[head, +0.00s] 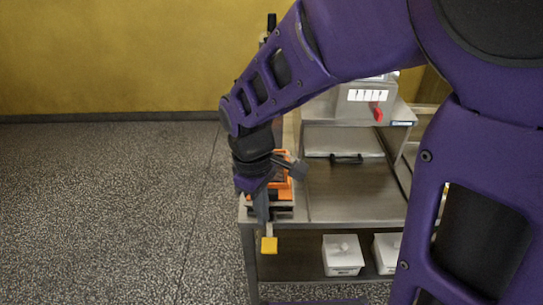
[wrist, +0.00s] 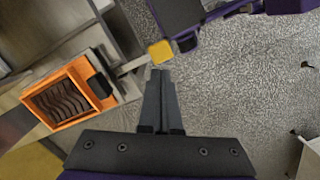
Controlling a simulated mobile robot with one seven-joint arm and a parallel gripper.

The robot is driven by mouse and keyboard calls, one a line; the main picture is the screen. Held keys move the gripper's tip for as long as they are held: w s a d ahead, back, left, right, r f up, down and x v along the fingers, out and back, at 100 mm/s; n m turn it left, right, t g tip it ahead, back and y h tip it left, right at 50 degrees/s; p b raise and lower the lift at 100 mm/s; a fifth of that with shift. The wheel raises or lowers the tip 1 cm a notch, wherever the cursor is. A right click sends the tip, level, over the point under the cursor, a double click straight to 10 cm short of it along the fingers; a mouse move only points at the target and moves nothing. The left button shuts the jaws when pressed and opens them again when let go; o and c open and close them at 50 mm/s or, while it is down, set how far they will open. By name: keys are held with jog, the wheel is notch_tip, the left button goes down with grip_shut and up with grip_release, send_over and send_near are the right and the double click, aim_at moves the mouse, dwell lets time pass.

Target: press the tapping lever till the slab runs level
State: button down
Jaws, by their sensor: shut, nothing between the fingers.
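The tapping lever shows in the head view as a bar ending in a yellow pad (head: 269,244), out past the table's front edge. In the wrist view the yellow pad (wrist: 160,50) lies just beyond my fingertips. My gripper (head: 263,218) is shut and empty, pointing down by the lever bar. In the wrist view my gripper (wrist: 160,73) has its fingers together; I cannot tell whether they touch the pad. The orange frame (wrist: 82,119) holds the brown slab (wrist: 62,101), whose surface shows wavy ridges. In the head view the orange frame (head: 284,188) is partly hidden by my arm.
The steel table (head: 340,190) has clear top space to the right of the frame. White tubs (head: 343,257) sit on the lower shelf. The speckled floor (head: 120,210) to the left is clear.

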aim_at(267, 244)
dwell(0.3)
jog(key=shift+s+f, duration=0.1)
jog(key=shift+f, duration=0.55)
jog(key=shift+s+d+f+b, duration=0.15)
jog(key=shift+f+b, duration=0.8)
jog(key=shift+f, duration=0.5)
jog(key=shift+w+d+f+b, duration=0.1)
jog(key=shift+f+b, duration=0.85)
jog(key=shift+f, duration=0.5)
